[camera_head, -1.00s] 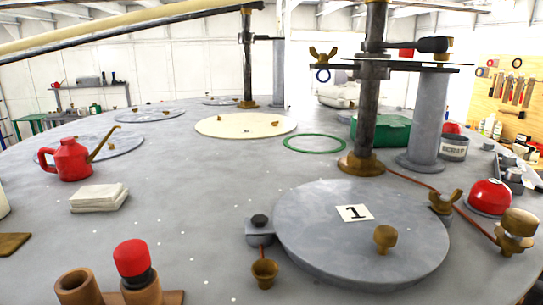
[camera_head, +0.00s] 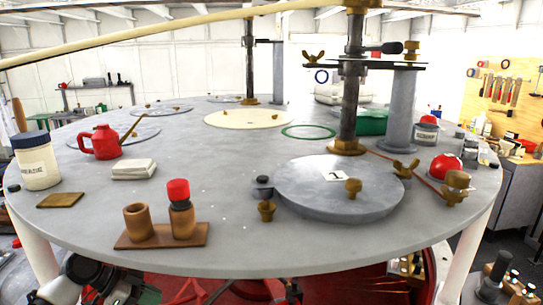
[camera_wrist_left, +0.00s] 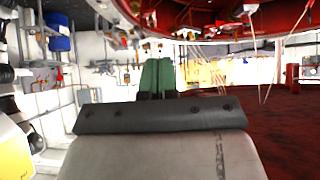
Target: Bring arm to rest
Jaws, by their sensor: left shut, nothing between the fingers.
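My left arm comes in at the bottom left of the head view, below the front edge of the round grey deck (camera_head: 330,253). Its gripper shows only in part there, low at the frame's bottom. In the left wrist view the left gripper (camera_wrist_left: 157,75) shows as two green fingers close together, shut with nothing between them. It is apart from the things on the deck. My right gripper cannot be made out in the head view.
Near the deck's front stand a wooden holder (camera_head: 136,244) with a red-capped piece (camera_head: 179,190), and a grey disc marked 1 (camera_head: 310,190). A white jar (camera_head: 37,162) and a red oil can (camera_head: 104,143) stand at left. The deck's front middle has free room.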

